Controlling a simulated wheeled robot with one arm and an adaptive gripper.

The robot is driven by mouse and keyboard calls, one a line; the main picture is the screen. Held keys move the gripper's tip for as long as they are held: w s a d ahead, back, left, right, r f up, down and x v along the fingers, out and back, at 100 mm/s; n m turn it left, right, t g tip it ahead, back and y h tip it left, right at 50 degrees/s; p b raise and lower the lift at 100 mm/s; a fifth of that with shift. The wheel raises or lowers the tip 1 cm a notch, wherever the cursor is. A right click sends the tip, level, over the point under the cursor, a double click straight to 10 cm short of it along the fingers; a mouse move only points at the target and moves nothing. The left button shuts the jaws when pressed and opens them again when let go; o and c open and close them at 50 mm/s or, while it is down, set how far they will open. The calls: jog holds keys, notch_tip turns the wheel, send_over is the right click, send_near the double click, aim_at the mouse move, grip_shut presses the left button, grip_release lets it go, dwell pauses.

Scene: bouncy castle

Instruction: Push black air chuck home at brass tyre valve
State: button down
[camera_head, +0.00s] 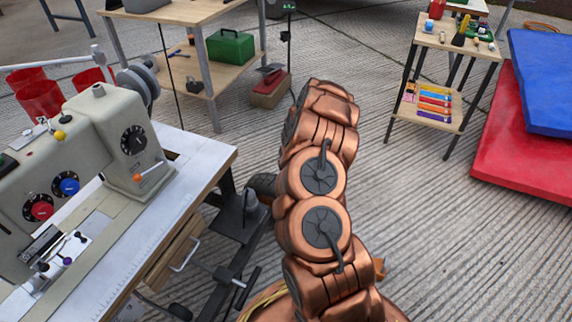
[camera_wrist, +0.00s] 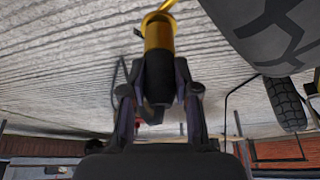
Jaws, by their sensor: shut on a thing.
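In the wrist view my gripper (camera_wrist: 158,84) is shut on the black air chuck (camera_wrist: 158,72), with one finger on each side of its dark body. A brass-coloured cylinder (camera_wrist: 158,34) stands in line with the chuck at its far end. I cannot tell whether it belongs to the chuck or is the tyre valve. A yellow hose (camera_wrist: 166,5) shows beyond it at the top edge. A large grey tyre (camera_wrist: 262,30) with dark tread fills the upper right, apart from the chuck. In the head view my copper arm hides the gripper and chuck.
In the head view a sewing machine (camera_head: 95,140) on a white-topped table (camera_head: 205,160) stands left. A wooden workbench (camera_head: 180,15) is behind it. A small shelf stand (camera_head: 455,45) and red and blue mats (camera_head: 515,140) are right. A second tyre (camera_wrist: 285,103) shows in the wrist view.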

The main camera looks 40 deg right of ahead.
jog(key=shift+f, duration=0.25)
jog(key=c, duration=0.8)
grip_release()
jog(key=shift+v, duration=6.05)
jog(key=shift+s+f, duration=0.1)
jog(key=shift+s, duration=0.05)
